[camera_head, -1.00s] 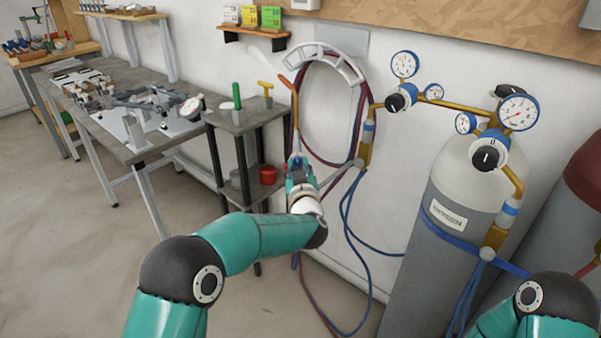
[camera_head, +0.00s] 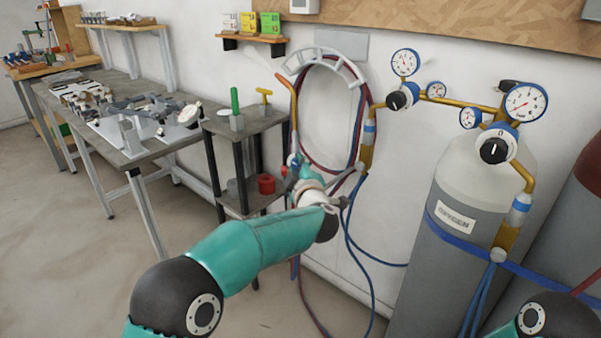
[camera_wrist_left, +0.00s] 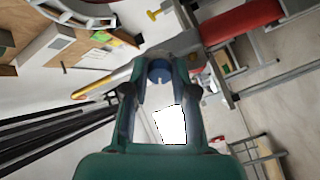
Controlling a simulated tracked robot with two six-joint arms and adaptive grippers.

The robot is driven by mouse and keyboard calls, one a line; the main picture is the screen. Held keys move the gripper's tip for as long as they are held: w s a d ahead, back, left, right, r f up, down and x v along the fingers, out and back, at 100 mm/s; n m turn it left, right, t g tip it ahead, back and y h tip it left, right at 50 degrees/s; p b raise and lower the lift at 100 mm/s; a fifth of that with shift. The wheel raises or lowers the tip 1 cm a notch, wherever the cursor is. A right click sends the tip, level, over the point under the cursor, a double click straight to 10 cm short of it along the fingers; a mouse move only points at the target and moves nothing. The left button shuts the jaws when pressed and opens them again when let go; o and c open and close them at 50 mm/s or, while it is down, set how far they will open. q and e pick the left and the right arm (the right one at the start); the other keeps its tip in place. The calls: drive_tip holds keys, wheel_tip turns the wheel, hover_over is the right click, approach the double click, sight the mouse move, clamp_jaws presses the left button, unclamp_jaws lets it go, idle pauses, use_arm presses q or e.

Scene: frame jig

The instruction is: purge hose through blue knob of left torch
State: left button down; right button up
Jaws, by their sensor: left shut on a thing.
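The left torch (camera_head: 293,120) hangs upright on the wall at the left of the hose rack, its copper tip bent up and left. In the left wrist view, a round blue knob (camera_wrist_left: 159,72) sits between the fingertips, against the grey torch body (camera_wrist_left: 177,48). My left gripper (camera_head: 298,164) is at the torch's lower end, and it also shows in the left wrist view (camera_wrist_left: 160,76), its fingers closed on the blue knob. In the head view my wrist partly hides the grip. My right gripper is out of frame; only part of my right arm shows.
Red and blue hoses (camera_head: 352,255) hang below the wall rack (camera_head: 322,55). A small stand (camera_head: 245,125) is to the left, a grey oxygen cylinder (camera_head: 462,225) to the right.

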use_arm(q)
drive_tip(key=shift+n, duration=0.7)
drive_tip(key=c, duration=0.9)
unclamp_jaws()
drive_tip(key=shift+s+d, duration=0.2)
drive_tip(key=shift+s, duration=0.4)
drive_tip(key=v, duration=1)
drive_tip(key=shift+s, duration=0.35)
